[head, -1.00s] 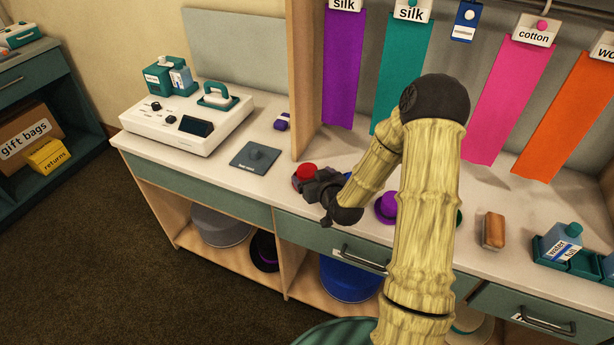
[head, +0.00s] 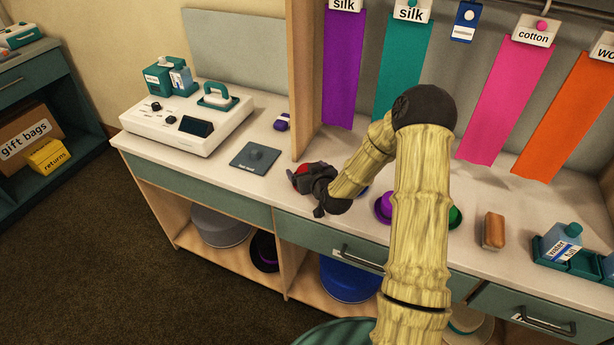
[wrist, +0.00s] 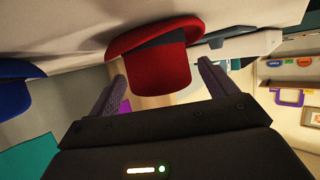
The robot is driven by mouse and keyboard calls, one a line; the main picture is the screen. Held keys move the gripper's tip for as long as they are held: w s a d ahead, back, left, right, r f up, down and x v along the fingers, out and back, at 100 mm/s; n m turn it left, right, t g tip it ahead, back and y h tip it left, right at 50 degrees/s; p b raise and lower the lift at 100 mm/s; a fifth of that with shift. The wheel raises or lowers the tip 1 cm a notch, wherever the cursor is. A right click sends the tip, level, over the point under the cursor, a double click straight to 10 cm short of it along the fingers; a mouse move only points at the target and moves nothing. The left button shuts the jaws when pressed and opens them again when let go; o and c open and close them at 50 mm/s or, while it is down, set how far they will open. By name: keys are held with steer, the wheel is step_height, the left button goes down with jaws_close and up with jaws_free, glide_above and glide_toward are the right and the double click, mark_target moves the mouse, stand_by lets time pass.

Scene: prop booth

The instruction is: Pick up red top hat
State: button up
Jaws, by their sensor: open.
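The red top hat (wrist: 158,68) has a dark band and a wide brim. In the wrist view its crown is between the two open fingers of my gripper (wrist: 160,88), with a gap visible on each side. In the head view my gripper (head: 305,180) is low over the counter and covers most of the hat, leaving only a bit of red (head: 300,171) showing. I cannot tell from these views whether a finger touches the hat.
A blue hat (wrist: 14,84) is close by in the wrist view. A dark pad (head: 255,160) lies to the left. A wooden divider (head: 306,80) rises behind.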

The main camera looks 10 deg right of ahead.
steer(key=c, duration=1)
step_height(320, 180, up, 10)
steer(key=shift+r, duration=0.1)
stand_by(0.9)
